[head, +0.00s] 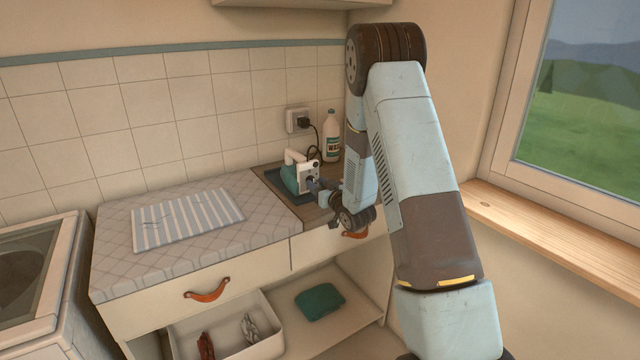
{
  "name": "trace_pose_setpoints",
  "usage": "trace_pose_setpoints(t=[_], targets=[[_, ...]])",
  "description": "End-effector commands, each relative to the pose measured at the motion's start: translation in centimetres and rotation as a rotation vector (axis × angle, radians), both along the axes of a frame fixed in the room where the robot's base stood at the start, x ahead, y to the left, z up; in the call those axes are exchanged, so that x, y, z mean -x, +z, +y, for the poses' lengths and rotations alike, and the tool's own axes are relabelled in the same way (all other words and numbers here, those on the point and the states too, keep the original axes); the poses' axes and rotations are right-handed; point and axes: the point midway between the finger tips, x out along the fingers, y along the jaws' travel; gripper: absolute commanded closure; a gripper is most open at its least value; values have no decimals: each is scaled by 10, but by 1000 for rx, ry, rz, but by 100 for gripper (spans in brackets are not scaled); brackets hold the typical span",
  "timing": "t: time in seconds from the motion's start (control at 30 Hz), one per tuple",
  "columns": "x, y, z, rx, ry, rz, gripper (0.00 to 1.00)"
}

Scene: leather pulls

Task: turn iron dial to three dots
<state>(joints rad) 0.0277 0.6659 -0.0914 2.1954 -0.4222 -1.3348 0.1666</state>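The iron (289,178), with a teal body and a white handle, sits on a dark mat (272,180) at the back right of the counter. A pale face of the iron (306,170) is turned toward my arm. My gripper (315,184) is at that face, its fingers close to or touching it. The dial and its dot marks are hidden or too small to make out. I cannot tell whether the fingers are around the dial, or whether they are open or shut.
A white bottle (332,138) stands behind the iron, close to my arm. A cord runs from the wall socket (297,120) down behind the iron. A striped cloth (188,219) lies on the padded counter. The window sill (540,232) is at right.

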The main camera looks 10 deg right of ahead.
Motion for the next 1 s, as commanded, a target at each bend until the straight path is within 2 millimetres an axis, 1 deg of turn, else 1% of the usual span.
trace_pose_setpoints(t=[0.1, 0.2, 0.53, 0.9, 0.93, 1.0], targets=[[-11, 0, 6, 0, 4, -2, 61], [-15, 0, 7, 1, 4, 0, 61], [-18, 0, 9, 0, 4, 0, 61], [-17, 0, 9, 0, 4, 0, 95], [-18, 0, -16, 1, -2, 0, 95], [-18, 0, -2, -2, 2, 0, 96]])
